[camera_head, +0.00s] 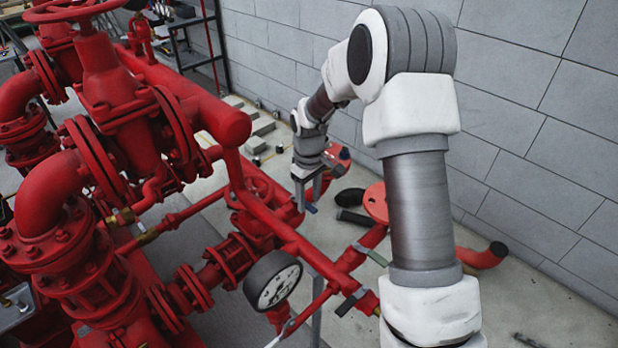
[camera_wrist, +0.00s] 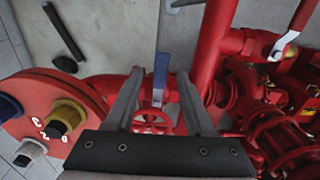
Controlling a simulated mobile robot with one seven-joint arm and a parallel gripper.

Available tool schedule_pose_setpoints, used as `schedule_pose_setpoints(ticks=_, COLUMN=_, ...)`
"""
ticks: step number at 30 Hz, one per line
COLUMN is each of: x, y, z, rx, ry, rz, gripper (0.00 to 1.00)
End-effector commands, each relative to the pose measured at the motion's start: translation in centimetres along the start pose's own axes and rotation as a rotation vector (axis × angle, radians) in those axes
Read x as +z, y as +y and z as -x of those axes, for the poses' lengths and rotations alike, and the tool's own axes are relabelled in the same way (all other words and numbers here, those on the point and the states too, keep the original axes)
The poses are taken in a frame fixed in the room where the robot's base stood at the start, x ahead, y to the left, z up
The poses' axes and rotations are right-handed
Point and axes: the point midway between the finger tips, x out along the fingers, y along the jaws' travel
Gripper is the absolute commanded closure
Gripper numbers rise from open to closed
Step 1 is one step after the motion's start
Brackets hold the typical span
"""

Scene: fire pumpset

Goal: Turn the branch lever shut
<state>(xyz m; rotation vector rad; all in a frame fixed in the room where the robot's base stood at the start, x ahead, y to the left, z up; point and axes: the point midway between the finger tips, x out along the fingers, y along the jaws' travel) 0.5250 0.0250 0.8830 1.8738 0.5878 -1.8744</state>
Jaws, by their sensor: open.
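A lever with a blue handle (camera_wrist: 161,68) and a metal stem, which I take to be the branch lever, stands between the fingers of my gripper (camera_wrist: 160,78) in the wrist view. A gap shows on each side of it, and I see no finger touching it. The handle points up in that picture. A red handwheel (camera_wrist: 150,122) shows just below it, partly hidden by my gripper's body. In the head view my gripper (camera_head: 306,198) is open and points down beside the red pipework. The blue handle's end (camera_head: 311,208) shows small at its fingertips.
Red pipes (camera_head: 290,238) run close beside my gripper. A pressure gauge (camera_head: 272,280) stands nearer the camera. A red round plate (camera_wrist: 28,112) with coloured caps is at the wrist view's left. A grey block wall (camera_head: 540,110) stands behind.

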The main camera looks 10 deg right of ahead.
Motion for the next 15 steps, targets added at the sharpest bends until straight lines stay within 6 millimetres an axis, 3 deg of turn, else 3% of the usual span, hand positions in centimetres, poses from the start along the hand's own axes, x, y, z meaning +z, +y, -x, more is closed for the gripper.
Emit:
schedule_pose_setpoints(ticks=5, x=-0.1, y=0.1, z=3.3, rx=0.003, ry=0.004, rz=-0.001, gripper=0.46)
schedule_pose_setpoints(ticks=15, x=-0.1, y=0.1, z=11.7, rx=0.004, ry=0.005, rz=-0.001, gripper=0.46)
